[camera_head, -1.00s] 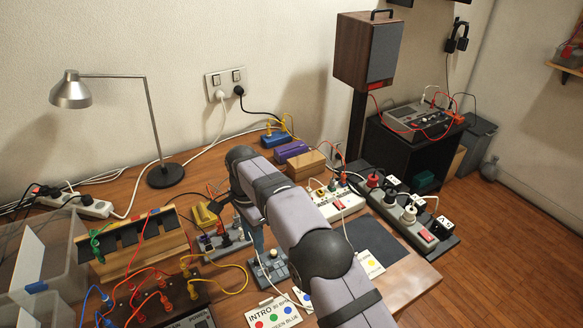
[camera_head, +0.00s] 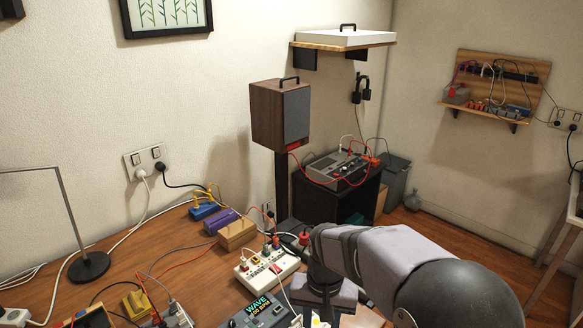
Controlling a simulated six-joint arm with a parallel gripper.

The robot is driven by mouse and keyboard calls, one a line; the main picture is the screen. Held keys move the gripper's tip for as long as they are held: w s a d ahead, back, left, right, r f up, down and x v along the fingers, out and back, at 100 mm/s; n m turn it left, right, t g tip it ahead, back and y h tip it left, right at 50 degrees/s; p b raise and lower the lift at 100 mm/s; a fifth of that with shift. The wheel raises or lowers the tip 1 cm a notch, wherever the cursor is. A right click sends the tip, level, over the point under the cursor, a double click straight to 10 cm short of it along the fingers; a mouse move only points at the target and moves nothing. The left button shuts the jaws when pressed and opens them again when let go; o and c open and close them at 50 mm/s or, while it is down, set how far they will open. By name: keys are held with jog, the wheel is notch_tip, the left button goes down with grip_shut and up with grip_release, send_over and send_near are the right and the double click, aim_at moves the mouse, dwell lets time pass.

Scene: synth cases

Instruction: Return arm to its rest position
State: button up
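My arm (camera_head: 385,258) reaches in from the lower right, with its grey links and dark joints over the right part of the bench. Its wrist bends down near the white power strip (camera_head: 266,263). My gripper (camera_head: 322,305) points down at the bottom of the view. Its fingers are too hidden and dark to tell whether they are open or shut, and I see nothing clearly held.
The wooden bench (camera_head: 200,272) carries a wooden block (camera_head: 237,234), purple box (camera_head: 220,221), blue box (camera_head: 203,210), yellow block (camera_head: 137,304) and a display device (camera_head: 258,310). A speaker (camera_head: 281,115) stands behind. Cables cross the bench.

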jog(key=s+d+n, duration=0.1)
jog(key=s+d, duration=0.3)
jog(key=s, duration=0.2)
jog(key=s+d+f+n+p, duration=0.1)
jog(key=s+d, duration=0.3)
jog(key=s, duration=0.3)
jog(key=shift+s+d+f, duration=0.2)
jog(key=shift+d, duration=0.1)
